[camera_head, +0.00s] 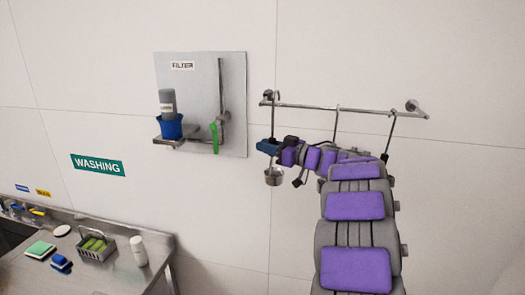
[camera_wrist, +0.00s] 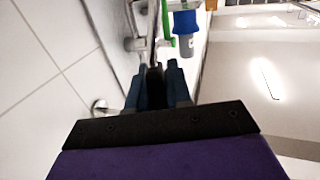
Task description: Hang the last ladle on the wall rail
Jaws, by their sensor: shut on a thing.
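The wall rail (camera_head: 350,109) is a thin metal bar on the white wall. My gripper (camera_head: 268,146) is shut on a ladle's handle (camera_head: 272,122) near the rail's left end. This ladle's metal cup (camera_head: 273,177) hangs below my gripper. Its top meets the rail's left end in the picture; I cannot tell whether the hook rests on the bar. Two more hooked handles (camera_head: 336,122) (camera_head: 391,135) hang from the rail's middle and right, their lower parts hidden behind my arm. In the wrist view my blue fingers (camera_wrist: 153,88) close around the dark handle (camera_wrist: 152,55).
A steel counter (camera_head: 110,275) with sponges, a wire basket (camera_head: 97,245) and a white bottle (camera_head: 138,251) stands lower left.

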